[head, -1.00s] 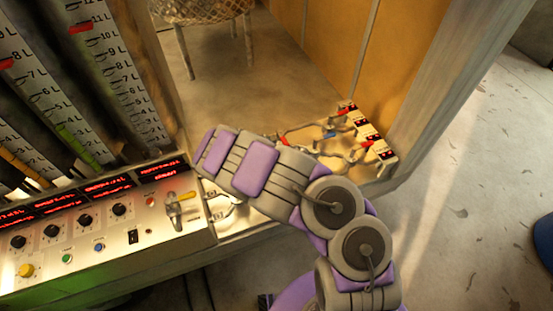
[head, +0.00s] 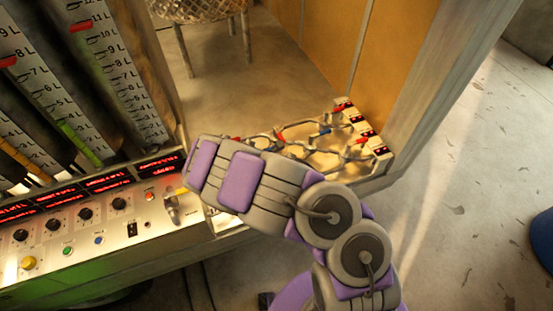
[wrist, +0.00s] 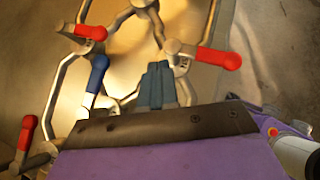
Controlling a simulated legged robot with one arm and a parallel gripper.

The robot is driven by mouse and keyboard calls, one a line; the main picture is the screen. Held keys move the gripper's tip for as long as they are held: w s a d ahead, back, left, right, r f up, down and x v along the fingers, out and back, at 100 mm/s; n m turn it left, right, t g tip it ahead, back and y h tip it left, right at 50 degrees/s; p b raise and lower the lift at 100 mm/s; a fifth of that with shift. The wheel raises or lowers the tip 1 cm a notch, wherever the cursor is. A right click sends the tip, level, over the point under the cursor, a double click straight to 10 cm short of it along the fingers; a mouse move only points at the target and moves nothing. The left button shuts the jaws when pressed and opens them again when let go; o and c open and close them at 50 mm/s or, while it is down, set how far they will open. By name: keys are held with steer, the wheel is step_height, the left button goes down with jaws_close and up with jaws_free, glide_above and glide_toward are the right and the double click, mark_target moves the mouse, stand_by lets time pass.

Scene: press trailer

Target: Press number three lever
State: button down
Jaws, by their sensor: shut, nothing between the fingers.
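Red and blue levers stand on a looped pipe panel at the trailer's edge. In the wrist view a red lever (wrist: 218,58) is right of my gripper (wrist: 158,82), a blue lever (wrist: 97,74) is left of it, and another red lever (wrist: 83,31) is farther left. One more red lever (wrist: 26,132) is at the lower left. My gripper's fingers are shut and empty over the pipes between the blue lever and the right red lever. In the head view my arm hides the gripper; the blue lever (head: 324,132) shows beyond it. I cannot read which lever is number three.
A control console (head: 90,225) with knobs, a yellow-handled lever and red displays stands left of my arm. Tall scaled tubes (head: 110,70) rise behind it. Black number labels (head: 368,133) line the panel's right edge. A wire-mesh stool (head: 205,10) stands beyond.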

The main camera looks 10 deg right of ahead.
steer(key=s+d+r+p, duration=0.1)
steer(key=s+r, duration=0.3)
steer(key=s, duration=0.1)
steer(key=shift+r, duration=0.4)
steer(key=shift+d, duration=0.1)
steer(key=shift+a, duration=0.25)
